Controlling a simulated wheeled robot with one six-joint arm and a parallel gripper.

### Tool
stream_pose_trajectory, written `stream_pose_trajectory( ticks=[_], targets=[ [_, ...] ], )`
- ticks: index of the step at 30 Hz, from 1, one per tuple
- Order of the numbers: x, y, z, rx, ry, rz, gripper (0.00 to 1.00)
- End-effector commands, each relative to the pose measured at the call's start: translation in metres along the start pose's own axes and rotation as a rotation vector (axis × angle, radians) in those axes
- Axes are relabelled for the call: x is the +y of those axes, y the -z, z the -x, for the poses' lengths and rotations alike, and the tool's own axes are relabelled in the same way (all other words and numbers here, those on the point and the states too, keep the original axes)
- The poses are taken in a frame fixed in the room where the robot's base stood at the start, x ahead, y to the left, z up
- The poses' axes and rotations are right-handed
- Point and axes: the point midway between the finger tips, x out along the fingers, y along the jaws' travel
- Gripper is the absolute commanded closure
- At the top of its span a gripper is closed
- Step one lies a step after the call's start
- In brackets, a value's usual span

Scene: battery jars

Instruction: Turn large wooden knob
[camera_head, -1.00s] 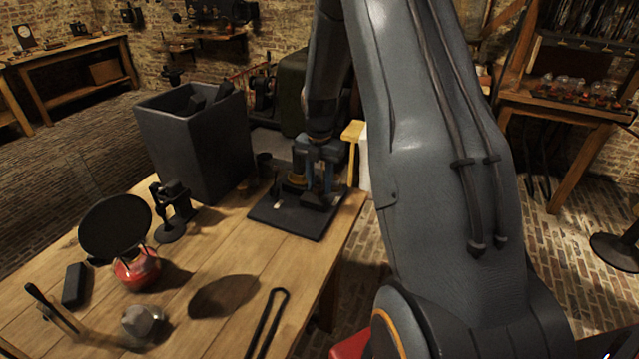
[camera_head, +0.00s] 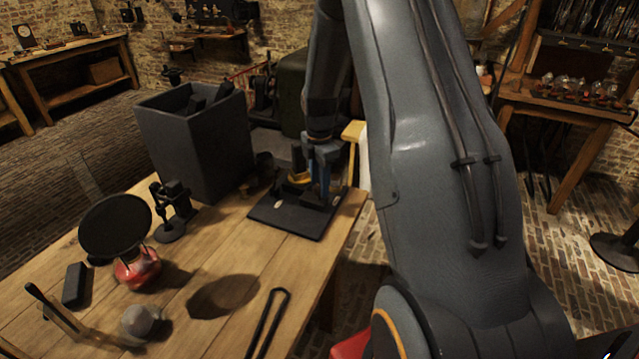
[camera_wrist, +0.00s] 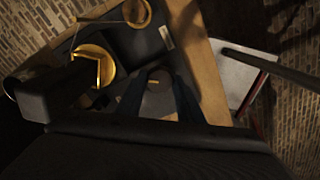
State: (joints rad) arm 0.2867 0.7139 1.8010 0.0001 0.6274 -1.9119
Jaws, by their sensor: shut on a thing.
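The large knob (camera_wrist: 157,84) shows in the wrist view as a dark round top with a small yellowish mark. It sits between the two fingers of my gripper (camera_wrist: 158,95), which is shut on it. In the head view my gripper (camera_head: 322,185) points down over a dark base board (camera_head: 285,218) at the table's far right corner. The knob is hidden behind the fingers there. A brass disc (camera_wrist: 93,66) stands on the same board, left of the knob in the wrist view; its brass part (camera_head: 299,177) also shows in the head view.
A tall dark grey bin (camera_head: 190,145) stands left of the board. A small black stand (camera_head: 172,215), a red jar with a black disc (camera_head: 138,268) and a grey dome (camera_head: 140,320) are on the wooden table (camera_head: 240,255). The table's right edge is close to the board.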

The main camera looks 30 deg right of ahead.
Motion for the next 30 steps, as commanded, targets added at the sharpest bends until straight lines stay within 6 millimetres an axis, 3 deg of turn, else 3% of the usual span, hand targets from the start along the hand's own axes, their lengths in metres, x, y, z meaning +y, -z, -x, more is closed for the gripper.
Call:
stream_pose_trajectory(
  ticks=[30],
  targets=[
    [0.0007,-0.0004,0.0012,0.0,-0.002,-0.963,0.89]
  ],
)
